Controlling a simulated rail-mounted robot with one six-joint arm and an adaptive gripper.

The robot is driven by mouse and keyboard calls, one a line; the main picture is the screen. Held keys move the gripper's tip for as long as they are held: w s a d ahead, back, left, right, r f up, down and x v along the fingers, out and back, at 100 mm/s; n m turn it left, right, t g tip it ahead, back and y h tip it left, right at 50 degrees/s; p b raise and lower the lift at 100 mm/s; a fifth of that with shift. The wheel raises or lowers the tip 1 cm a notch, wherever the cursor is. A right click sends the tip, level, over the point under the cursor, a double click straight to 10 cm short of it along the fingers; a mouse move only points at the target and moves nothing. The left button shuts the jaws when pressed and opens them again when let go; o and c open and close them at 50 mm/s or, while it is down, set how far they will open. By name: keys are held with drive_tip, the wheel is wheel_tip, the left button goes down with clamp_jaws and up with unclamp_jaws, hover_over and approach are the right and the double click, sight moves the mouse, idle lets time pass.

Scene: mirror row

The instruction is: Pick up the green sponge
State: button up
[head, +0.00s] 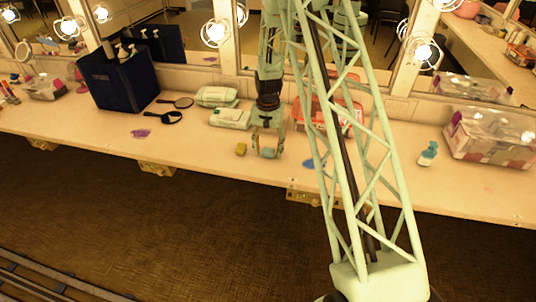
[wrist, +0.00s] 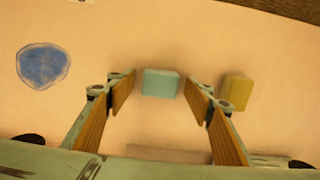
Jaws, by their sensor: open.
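The green sponge, a small pale blue-green block, lies on the counter; it shows in the wrist view (wrist: 160,83) and in the head view (head: 267,153). My gripper (head: 267,149) is open above the counter, pointing down. In the wrist view the sponge sits in the gap between the two fingertips (wrist: 159,88), with counter showing on both sides of it. I see no finger touching it. How high the fingertips are above the counter I cannot tell.
A yellow block (wrist: 238,91) lies beside the gripper, near one finger. A blue patch (wrist: 44,65) is on the other side. Behind are green packs (head: 230,118) and a red container (head: 300,113); a hand mirror (head: 160,116) lies left. The counter's front edge is close.

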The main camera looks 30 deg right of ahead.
sight(268, 151)
idle(0.5)
drive_tip(key=c, duration=0.8)
drive_tip(key=shift+r, duration=0.15)
drive_tip(key=shift+r, duration=1.5)
drive_tip(key=shift+s+r, duration=0.15)
drive_tip(key=s+a+r, duration=0.1)
drive_tip(key=s+a, duration=0.3)
drive_tip(key=s, duration=1.1)
drive_tip(key=shift+a+r+p, duration=0.2)
drive_tip(key=shift+p, duration=0.1)
